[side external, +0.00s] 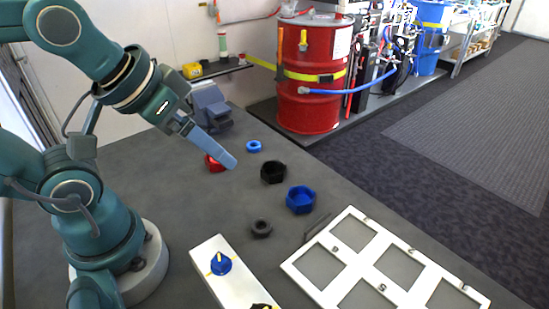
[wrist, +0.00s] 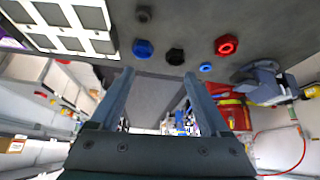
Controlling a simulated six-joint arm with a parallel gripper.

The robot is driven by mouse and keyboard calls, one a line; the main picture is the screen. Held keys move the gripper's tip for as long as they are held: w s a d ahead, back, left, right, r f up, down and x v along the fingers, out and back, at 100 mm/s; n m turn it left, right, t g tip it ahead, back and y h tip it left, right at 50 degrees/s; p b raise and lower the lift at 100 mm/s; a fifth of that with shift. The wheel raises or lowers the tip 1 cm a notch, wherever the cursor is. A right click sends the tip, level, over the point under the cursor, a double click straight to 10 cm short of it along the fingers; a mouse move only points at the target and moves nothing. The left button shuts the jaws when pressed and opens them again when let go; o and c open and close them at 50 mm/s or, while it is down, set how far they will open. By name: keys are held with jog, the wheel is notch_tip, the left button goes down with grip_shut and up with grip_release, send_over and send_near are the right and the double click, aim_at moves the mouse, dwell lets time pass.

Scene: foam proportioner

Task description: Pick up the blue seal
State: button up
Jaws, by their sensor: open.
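Two blue pieces lie on the dark table, and I cannot tell for sure which is the seal. A small blue ring (side external: 254,146) lies toward the back; it also shows in the wrist view (wrist: 206,67). A larger blue hexagonal piece (side external: 300,199) lies nearer the white frame and shows in the wrist view (wrist: 143,48). My gripper (side external: 229,160) is above the table, left of both in the side view, its fingers slanting down to the right. In the wrist view its two fingers (wrist: 158,75) are wide apart with nothing between them.
A black hexagonal piece (side external: 273,172), a dark grey ring (side external: 261,228) and a red piece (side external: 214,163), partly hidden by my gripper, lie nearby. A white frame with several openings (side external: 334,259), a white panel with a blue knob (side external: 220,264) and a grey-blue vise-like device (side external: 211,107) stand around them.

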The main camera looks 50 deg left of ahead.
jog(key=w+a+r+n+y, duration=0.1)
jog(key=w+a+r+n, duration=0.15)
jog(key=w, duration=0.45)
jog(key=n+g+y, duration=0.2)
jog(key=n+g, duration=0.1)
jog(key=n, duration=0.2)
send_over(254, 144)
jog(key=s+d, duration=0.2)
notch_tip(254, 144, down, 14)
jog(key=shift+f, duration=0.1)
jog(key=shift+a+f, duration=0.3)
jog(key=shift+f, duration=0.3)
jog(key=shift+x, duration=2)
grip_shut()
jog(key=shift+d, duration=0.1)
